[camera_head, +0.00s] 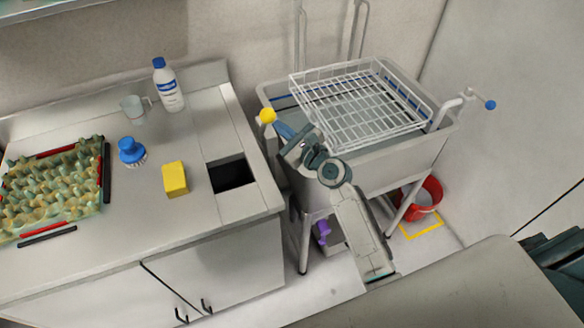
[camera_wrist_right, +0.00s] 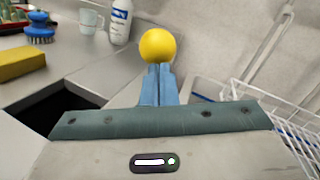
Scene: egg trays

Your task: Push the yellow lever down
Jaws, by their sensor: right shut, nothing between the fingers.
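The yellow ball knob of the lever (camera_head: 267,116) is at the left rim of the sink basin, close to the counter. In the right wrist view, the knob (camera_wrist_right: 157,46) sits just beyond my fingertips, centred over them. My right gripper (camera_head: 281,129) reaches up over the front left of the basin. Its blue fingers are shut together and empty, and their tips (camera_wrist_right: 158,68) are at or very near the knob. I cannot tell whether they touch. The lever's shaft is mostly hidden. My left gripper is not in view.
A white wire rack (camera_head: 350,110) stands on the basin (camera_head: 390,163). A lever with a blue knob (camera_head: 490,105) is at its right. The counter at left holds a yellow sponge (camera_head: 174,180), blue brush (camera_head: 131,150), bottle (camera_head: 168,85) and egg tray (camera_head: 103,172). A red bucket (camera_head: 429,190) is below.

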